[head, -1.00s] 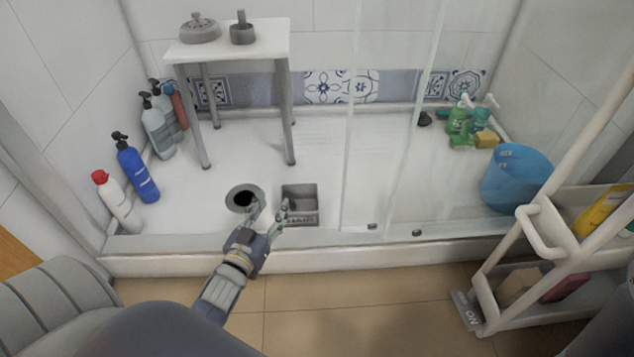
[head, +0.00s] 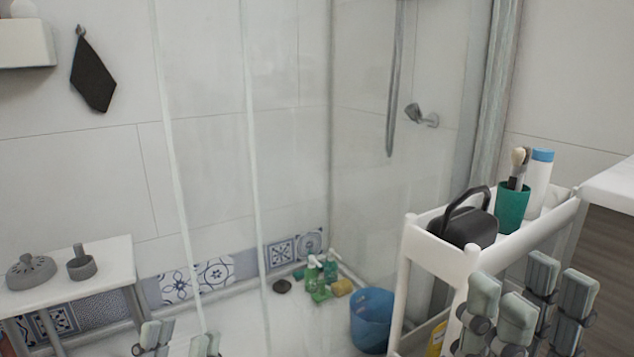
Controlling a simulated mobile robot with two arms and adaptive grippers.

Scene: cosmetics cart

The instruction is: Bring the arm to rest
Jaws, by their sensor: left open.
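My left gripper (head: 180,338) is at the bottom edge of the head view, left of centre. Its grey fingertips are spread apart with nothing seen between them, and the rest of it is cut off below the frame. My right gripper (head: 528,298) is at the lower right, in front of the white cart (head: 438,256). Its pale grey fingers point up and look parted, with nothing seen held. Both arms are out of the frame.
The cart's top holds a black-handled case (head: 465,229), a teal cup (head: 512,208) with brushes and a white bottle (head: 539,183). A blue bucket (head: 371,322) stands beyond. A white stool (head: 68,272) is at left. Glass panels stand between.

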